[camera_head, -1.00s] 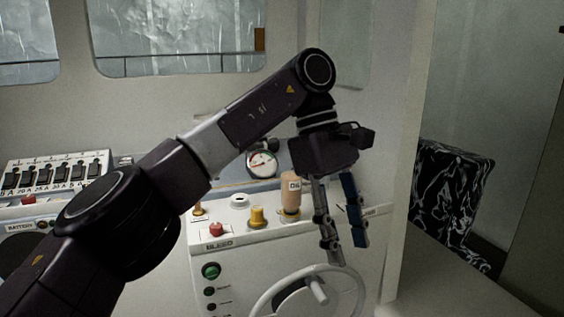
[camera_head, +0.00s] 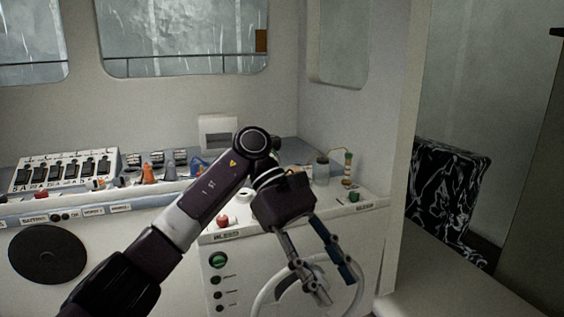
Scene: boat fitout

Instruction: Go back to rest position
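My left arm comes in from the lower left and bends down at the wrist. My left gripper (camera_head: 337,288) hangs in front of the white console (camera_head: 240,291), pointing down and to the right. Its two fingers stand apart with nothing seen between them, so it is open. In the picture it overlaps the steering wheel (camera_head: 262,300); I cannot tell how far apart they are in depth. My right gripper is not in view.
A switch panel (camera_head: 65,172) stands at the left. A red knob (camera_head: 222,221), a jar (camera_head: 321,172) and a green knob (camera_head: 354,196) are on the console top around my arm. A white box (camera_head: 218,133) is behind. A patterned seat (camera_head: 447,190) is at the right.

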